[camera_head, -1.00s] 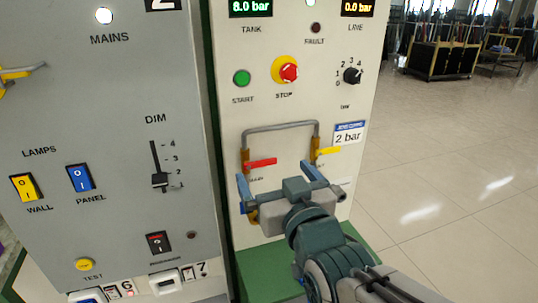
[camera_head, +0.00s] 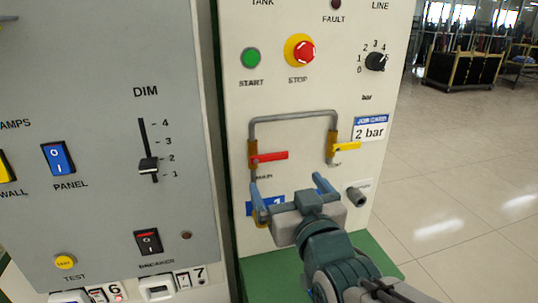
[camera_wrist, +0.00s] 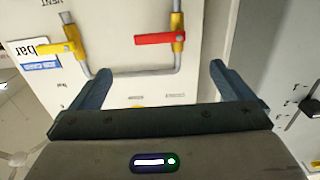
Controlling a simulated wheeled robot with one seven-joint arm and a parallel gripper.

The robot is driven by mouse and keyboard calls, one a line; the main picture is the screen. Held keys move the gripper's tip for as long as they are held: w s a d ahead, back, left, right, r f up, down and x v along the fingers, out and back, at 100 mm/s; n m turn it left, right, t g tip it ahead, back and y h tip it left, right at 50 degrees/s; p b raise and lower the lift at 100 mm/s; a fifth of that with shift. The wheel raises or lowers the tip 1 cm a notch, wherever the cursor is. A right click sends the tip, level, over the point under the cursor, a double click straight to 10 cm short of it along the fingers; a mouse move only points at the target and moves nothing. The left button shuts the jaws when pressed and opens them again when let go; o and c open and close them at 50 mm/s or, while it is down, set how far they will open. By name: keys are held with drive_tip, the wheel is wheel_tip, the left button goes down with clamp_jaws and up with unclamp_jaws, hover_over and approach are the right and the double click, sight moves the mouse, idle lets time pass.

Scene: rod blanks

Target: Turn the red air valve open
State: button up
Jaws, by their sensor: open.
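The red air valve (camera_head: 272,157) is a flat red lever on a brass body at the left leg of a grey pipe loop on the cream panel. Its handle points right, across the upright pipe. In the wrist view the red lever (camera_wrist: 157,39) lies beyond the fingers, between them and nearer the right one, with the picture turned over. My gripper (camera_head: 290,184) is open and empty, in front of the panel and just below the lever in the head view. Its blue fingers stand apart on either side. Nothing visible touches the lever.
A yellow lever (camera_head: 347,147) sits on the right pipe leg, beside a "2 bar" card (camera_head: 370,128). The grey pipe (camera_head: 292,117) arches between both valves. A red stop button (camera_head: 302,52), green start button (camera_head: 250,58) and black knob (camera_head: 376,61) are above.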

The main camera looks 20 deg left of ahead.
sight(271, 156)
drive_tip(key=p+x, duration=0.3)
drive_tip(key=x, duration=1)
drive_tip(key=c, duration=1.4)
